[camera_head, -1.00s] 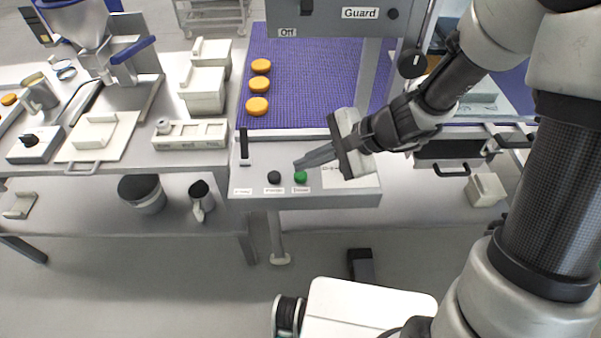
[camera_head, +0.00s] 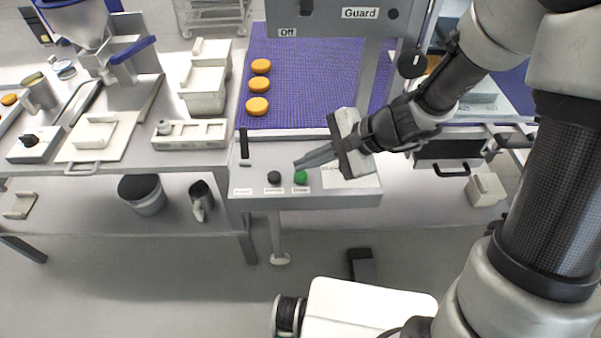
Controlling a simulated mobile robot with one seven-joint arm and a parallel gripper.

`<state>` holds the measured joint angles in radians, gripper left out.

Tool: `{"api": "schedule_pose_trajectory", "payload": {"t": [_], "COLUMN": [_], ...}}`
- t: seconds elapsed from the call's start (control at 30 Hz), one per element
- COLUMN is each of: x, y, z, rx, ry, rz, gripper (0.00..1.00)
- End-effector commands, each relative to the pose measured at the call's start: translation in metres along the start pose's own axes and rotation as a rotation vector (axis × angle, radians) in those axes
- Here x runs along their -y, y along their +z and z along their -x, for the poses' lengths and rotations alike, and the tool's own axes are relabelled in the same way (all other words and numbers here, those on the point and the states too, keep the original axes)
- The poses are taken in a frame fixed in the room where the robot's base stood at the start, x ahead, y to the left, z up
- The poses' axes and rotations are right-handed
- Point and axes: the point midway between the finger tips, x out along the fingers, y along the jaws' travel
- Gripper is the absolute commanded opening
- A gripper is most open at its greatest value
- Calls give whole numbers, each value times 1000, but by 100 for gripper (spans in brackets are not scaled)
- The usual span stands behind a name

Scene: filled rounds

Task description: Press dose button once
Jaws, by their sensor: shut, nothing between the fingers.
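The control panel (camera_head: 310,192) is a grey shelf at the front of the purple belt. On it sit a green button (camera_head: 300,178) and a black button (camera_head: 274,177), each with a small label below that is too small to read surely. My gripper (camera_head: 297,165) is shut and empty. Its fingertips point left, just above and behind the green button in the picture. I cannot tell whether they touch it; they look slightly apart. The green button is in full view.
A black lever or slot (camera_head: 244,145) stands at the panel's left. Three orange rounds (camera_head: 257,105) lie on the purple belt (camera_head: 310,85). The guard housing (camera_head: 340,18) hangs above, with an "Off" label. A white tray (camera_head: 190,134) stands on the left table.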

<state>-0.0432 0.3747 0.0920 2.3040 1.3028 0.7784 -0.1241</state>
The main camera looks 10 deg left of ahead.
Motion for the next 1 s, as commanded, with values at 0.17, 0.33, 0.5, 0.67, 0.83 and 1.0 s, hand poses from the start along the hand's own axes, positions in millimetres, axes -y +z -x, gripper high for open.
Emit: {"api": "schedule_pose_trajectory", "payload": {"t": [0.17,0.33,0.5,0.67,0.83,1.0], "x": [-1,-4,-4,-4,-4,-6], "y": [-1,-4,-5,-4,-5,-6], "z": [-1,-5,-6,-6,-6,-8], "rx": [0,0,0,0,0,0], "ry": [0,0,0,0,0,0], "rz": [0,1,1,1,0,0], "gripper": [0,0,0,0,0,0]}}
